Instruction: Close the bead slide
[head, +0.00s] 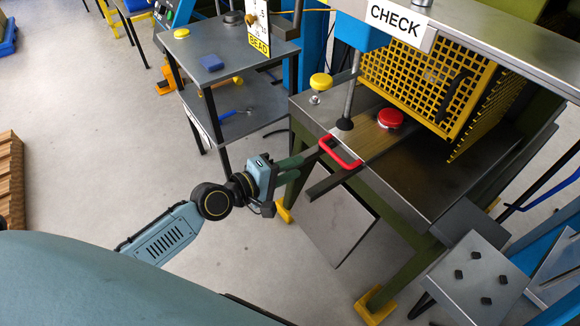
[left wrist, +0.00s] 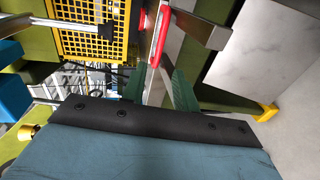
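The slide (head: 375,139) is a flat brownish strip on the metal bench under the CHECK sign. My left gripper (head: 303,159) is at the handle's left end, reaching in from the left. In the left wrist view the green fingers (left wrist: 158,75) are apart, with the red handle (left wrist: 157,38) at the gap between their tips. I cannot tell whether a finger touches it. My right gripper is not in view.
A side table (head: 222,62) with a BEAD sign stands at the left. The floor left of my arm is clear.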

